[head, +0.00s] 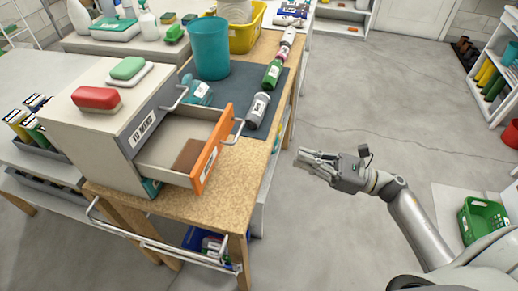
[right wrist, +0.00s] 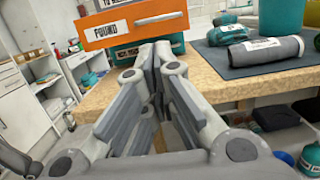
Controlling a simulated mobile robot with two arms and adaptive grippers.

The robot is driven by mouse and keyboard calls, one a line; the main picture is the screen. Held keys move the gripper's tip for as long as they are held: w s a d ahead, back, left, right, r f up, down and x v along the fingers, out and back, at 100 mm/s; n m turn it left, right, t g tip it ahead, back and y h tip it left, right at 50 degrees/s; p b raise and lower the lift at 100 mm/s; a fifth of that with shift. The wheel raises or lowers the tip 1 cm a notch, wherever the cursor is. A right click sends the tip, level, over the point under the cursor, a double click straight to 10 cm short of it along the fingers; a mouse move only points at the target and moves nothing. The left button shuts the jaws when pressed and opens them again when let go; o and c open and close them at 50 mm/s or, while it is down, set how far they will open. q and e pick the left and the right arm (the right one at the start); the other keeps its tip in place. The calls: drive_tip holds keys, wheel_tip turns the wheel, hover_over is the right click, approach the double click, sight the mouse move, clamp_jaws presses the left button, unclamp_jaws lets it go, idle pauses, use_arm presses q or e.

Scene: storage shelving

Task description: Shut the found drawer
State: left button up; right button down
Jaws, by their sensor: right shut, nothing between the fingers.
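The found drawer has an orange front (head: 211,149) with a white handle and is pulled out of the grey drawer unit (head: 95,140) on the wooden table. A brown flat item (head: 192,154) lies inside it. In the right wrist view the orange front (right wrist: 140,25) bears a "FOUND" label, and its lower part is close above the fingers in the picture. My right gripper (head: 308,161) is shut and empty, in the air to the right of the drawer and past the table edge. It also shows in the right wrist view (right wrist: 157,60). My left gripper is not in view.
On the table are a teal bin (head: 209,48), a dark mat (head: 243,83), a grey bottle (head: 258,110) and a green bottle (head: 272,74). A green basket (head: 484,218) stands at the right. The floor between is clear.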

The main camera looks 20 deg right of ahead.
drive_tip(key=p+x, duration=0.2)
drive_tip(key=x, duration=0.4)
drive_tip(key=p+x, duration=0.2)
drive_tip(key=x, duration=0.5)
drive_tip(key=shift+r, duration=0.25)
drive_tip(key=shift+w+a+p, duration=0.2)
drive_tip(key=shift+a+p, duration=0.1)
